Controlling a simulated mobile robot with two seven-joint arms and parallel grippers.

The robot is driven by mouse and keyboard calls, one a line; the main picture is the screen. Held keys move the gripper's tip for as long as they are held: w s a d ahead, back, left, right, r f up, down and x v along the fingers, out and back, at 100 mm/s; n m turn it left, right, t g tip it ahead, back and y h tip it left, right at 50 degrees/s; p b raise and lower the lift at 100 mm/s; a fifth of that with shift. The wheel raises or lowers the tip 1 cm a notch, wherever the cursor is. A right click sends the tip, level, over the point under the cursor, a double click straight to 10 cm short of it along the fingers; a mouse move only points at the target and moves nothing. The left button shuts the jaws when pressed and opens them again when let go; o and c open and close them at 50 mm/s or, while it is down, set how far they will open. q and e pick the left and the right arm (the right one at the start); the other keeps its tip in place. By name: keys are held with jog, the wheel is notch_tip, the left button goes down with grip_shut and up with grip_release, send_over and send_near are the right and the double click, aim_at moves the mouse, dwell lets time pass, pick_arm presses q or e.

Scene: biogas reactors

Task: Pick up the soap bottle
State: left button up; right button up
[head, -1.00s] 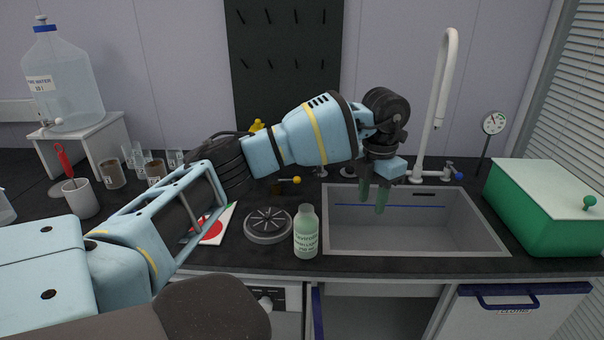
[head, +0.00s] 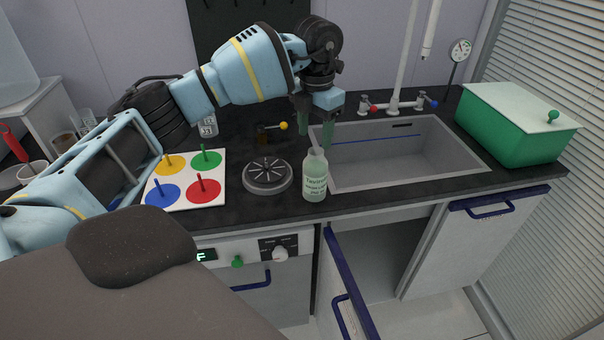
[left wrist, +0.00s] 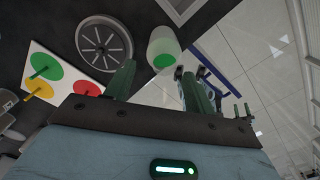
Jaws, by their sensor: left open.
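The soap bottle (head: 315,180) is a pale green, see-through bottle with a printed label and a narrower neck. It stands upright on the dark counter near its front edge, just left of the sink. My left gripper (head: 315,139) is open and empty, its green fingers pointing down behind the bottle's top in the head view, at the sink's left edge. In the left wrist view the bottle (left wrist: 163,42) shows just beyond the open fingers (left wrist: 158,73), not between them. I cannot tell whether a finger touches it. My right gripper is not in view.
A round ribbed metal disc (head: 268,176) sits left of the bottle. A white board with coloured discs and pegs (head: 186,180) lies farther left. The empty sink (head: 400,155) and a green box (head: 515,130) are to the right. A cabinet door (head: 347,280) stands open below.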

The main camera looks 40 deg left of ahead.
aim_at(317, 150)
pick_arm(q)
jog(key=shift+o, duration=1.2)
jog(key=shift+f, duration=0.15)
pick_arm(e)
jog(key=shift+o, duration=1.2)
pick_arm(q)
jog(key=shift+o, duration=1.1)
jog(key=shift+f, duration=0.35)
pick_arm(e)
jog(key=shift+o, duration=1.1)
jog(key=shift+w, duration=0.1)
pick_arm(q)
jog(key=shift+d+f, duration=0.15)
jog(key=shift+f, duration=0.7)
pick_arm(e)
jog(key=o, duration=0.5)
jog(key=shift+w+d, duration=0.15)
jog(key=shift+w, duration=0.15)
pick_arm(q)
jog(key=shift+f, duration=0.45)
jog(key=f, duration=0.3)
jog(key=shift+d+f, duration=0.2)
jog(key=shift+d, duration=0.05)
jog(key=shift+f, duration=0.4)
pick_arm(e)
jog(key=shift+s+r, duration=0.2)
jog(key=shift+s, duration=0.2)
